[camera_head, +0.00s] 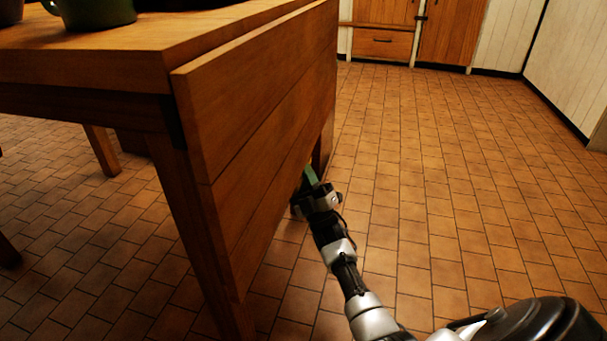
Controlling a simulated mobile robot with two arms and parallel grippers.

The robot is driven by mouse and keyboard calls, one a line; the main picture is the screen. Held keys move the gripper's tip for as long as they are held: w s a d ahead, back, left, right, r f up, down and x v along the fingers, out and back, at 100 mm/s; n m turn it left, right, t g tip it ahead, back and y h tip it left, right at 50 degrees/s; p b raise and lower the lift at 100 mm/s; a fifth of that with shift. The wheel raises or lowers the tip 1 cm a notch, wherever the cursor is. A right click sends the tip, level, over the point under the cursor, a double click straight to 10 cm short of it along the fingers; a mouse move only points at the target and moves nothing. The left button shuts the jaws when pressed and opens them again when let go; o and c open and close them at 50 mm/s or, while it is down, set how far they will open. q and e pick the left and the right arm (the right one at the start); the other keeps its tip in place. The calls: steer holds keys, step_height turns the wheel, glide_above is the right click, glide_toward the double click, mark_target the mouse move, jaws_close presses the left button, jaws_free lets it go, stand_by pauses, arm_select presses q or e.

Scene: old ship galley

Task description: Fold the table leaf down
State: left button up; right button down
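The wooden table leaf (255,110) hangs down along the right side of the wooden table (120,62), close to vertical, with its lower edge slanting outward toward the table leg. My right gripper (309,178) is at the leaf's lower far part, at the end of the arm that comes in from the lower right. A green piece shows at its tip, close to the leaf. The fingers are too small and partly hidden to tell whether they are open or shut, or touching the leaf. My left gripper is not in view.
A green pot (95,12) stands on the tabletop near its front edge. The tiled floor (440,170) to the right of the table is clear. Wooden cabinets (382,42) stand at the back, and a white plank wall (570,60) is at the right.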

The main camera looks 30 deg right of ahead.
steer(key=shift+w+a+r+y, duration=0.15)
steer(key=shift+w+y, duration=0.05)
steer(key=shift+y, duration=0.1)
